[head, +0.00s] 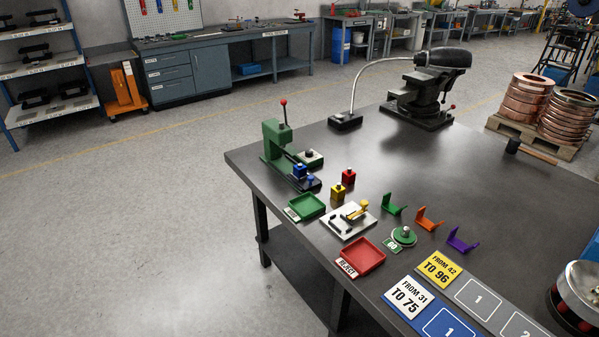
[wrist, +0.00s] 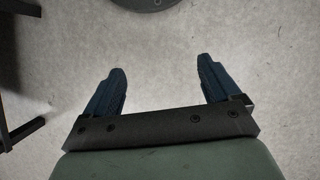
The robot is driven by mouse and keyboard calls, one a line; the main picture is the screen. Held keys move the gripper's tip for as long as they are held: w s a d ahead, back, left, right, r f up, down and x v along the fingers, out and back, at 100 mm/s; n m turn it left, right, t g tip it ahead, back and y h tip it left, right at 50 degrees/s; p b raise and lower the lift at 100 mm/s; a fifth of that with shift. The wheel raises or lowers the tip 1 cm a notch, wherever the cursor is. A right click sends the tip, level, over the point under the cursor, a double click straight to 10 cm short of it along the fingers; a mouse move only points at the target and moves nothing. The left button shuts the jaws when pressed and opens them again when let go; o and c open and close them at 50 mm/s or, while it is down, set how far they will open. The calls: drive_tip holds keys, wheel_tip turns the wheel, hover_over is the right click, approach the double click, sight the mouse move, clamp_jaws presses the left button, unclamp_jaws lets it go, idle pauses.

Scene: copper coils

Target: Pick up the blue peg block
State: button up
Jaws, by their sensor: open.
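The blue peg block (head: 299,172) is small, with a dark top. It shows in the head view at the foot of the green press (head: 271,143), near the table's left edge. A smaller blue piece (head: 310,180) lies just in front of it, and I cannot tell whether the two are joined. My gripper (wrist: 161,66) shows only in the wrist view. Its two blue fingers are spread wide with nothing between them, over bare grey floor. The block is not in the wrist view.
A yellow block (head: 338,193) and a red block (head: 348,177) stand to the right. A green tray (head: 307,208), a white fixture (head: 347,222) and a red tray (head: 363,257) lie in front. The dark table (head: 480,190) is clear behind the coloured brackets.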

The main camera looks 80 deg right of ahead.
drive_tip(key=w+d+r+m+t, duration=0.15)
drive_tip(key=w+d+r, duration=0.3)
drive_tip(key=d, duration=0.55)
drive_tip(key=w+d+r+m+t, duration=0.1)
drive_tip(key=d+r, duration=0.3)
drive_tip(key=d, duration=0.3)
drive_tip(key=d+r+m+h, duration=0.1)
drive_tip(key=d+r+m, duration=0.15)
drive_tip(key=d, duration=0.45)
drive_tip(key=w+d+r+m+t, duration=0.1)
drive_tip(key=d+r, duration=0.4)
drive_tip(key=d, duration=0.3)
wheel_tip(320, 180, up, 37)
drive_tip(key=m+h, duration=0.5)
drive_tip(key=m, duration=0.3)
hover_over(300, 164)
drive_tip(key=a, duration=0.5)
drive_tip(key=shift+t, duration=0.25)
drive_tip(key=shift+x, duration=6.6)
drive_tip(key=shift+a, duration=0.2)
drive_tip(key=shift+c, duration=0.5)
